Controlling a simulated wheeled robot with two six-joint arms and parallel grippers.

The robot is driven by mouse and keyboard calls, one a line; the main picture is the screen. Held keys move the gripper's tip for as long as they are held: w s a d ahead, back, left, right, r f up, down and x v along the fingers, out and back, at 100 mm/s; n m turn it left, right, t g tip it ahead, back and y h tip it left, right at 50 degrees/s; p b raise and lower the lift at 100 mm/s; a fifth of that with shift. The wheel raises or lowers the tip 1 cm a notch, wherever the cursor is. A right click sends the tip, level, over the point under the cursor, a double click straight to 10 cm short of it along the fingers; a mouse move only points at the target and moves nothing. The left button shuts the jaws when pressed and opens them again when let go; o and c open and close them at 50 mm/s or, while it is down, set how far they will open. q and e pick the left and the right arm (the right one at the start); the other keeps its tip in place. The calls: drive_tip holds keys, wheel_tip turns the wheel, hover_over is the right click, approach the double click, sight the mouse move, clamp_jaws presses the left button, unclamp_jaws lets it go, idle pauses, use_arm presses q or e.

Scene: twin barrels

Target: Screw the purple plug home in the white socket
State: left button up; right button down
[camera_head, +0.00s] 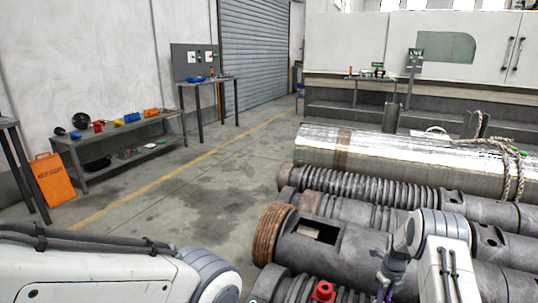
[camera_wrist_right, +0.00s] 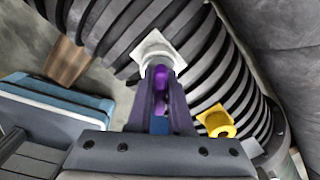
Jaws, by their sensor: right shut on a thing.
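In the right wrist view my right gripper (camera_wrist_right: 160,100) is shut on the purple plug (camera_wrist_right: 160,78), which shows between its dark fingers. The white socket (camera_wrist_right: 157,50), with a square plate, sits on a dark ribbed barrel just beyond the fingertips. The plug's far end meets or overlaps the socket's opening in the picture; I cannot tell how deep it sits. In the head view my right gripper (camera_head: 385,292) is at the bottom edge, with a bit of purple below it. My left arm crosses the bottom left; its gripper is out of frame.
A yellow socket (camera_wrist_right: 217,121) sits on the same barrel, right of my gripper. A red fitting (camera_head: 323,291) stands on the near barrel. Several large ribbed barrels (camera_head: 350,188) lie alongside. A blue-and-white object (camera_wrist_right: 60,105) is at left. The floor (camera_head: 215,190) left of the barrels is clear.

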drive_tip(key=c, duration=0.8)
unclamp_jaws()
drive_tip(key=shift+o, duration=0.2)
wheel_tip(320, 180, up, 7)
drive_tip(key=p, duration=0.5)
